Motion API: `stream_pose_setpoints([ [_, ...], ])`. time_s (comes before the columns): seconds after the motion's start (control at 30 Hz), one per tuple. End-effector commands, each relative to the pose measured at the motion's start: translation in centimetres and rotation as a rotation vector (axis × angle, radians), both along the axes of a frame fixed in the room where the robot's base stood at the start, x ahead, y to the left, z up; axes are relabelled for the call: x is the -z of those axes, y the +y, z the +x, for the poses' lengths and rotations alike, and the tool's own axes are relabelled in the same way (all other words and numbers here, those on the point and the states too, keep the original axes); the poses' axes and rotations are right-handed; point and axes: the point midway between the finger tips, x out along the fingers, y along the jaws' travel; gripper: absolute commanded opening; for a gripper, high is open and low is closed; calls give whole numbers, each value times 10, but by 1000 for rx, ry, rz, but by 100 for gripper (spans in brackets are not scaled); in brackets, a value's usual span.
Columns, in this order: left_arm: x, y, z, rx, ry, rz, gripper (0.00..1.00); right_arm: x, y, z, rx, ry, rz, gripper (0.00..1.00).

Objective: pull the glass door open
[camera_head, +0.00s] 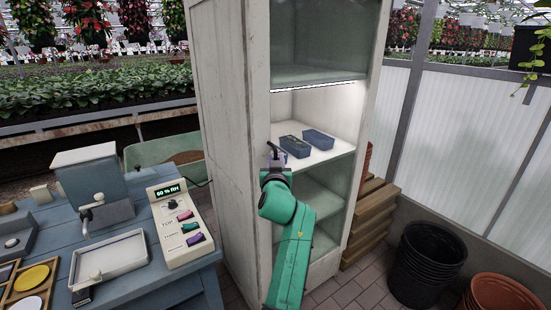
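A tall, worn white cabinet (226,130) stands in the middle, with a glass front (330,50) that looks greenish over its upper and lower parts. I cannot tell whether the glass door is closed or ajar. Inside, a lit shelf (335,150) holds two blue trays; the nearer-left one is partly behind my gripper. My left gripper (274,154) is at the left edge of the cabinet front, about shelf height, with my green arm below it. Its fingers are small and dark, and any handle there is hidden. My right gripper is out of view.
A blue table (140,265) at left carries a control box (178,222), a grey press-like device (95,185) and a white tray (110,258). Wooden crates (370,215) stand right of the cabinet. Black pots (428,265) and terracotta pots (500,295) stand at lower right.

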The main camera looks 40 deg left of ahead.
Motion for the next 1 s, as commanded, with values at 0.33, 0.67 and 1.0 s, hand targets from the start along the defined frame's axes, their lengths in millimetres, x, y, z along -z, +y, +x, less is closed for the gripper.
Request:
stream_pose_setpoints([
  [0.33,0,0,0,0,1,-1,0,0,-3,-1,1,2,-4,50],
  [0.67,1,0,0,1,1,-1,0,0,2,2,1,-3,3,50],
  [1.0,1,0,0,0,2,-1,0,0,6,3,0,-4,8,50],
])
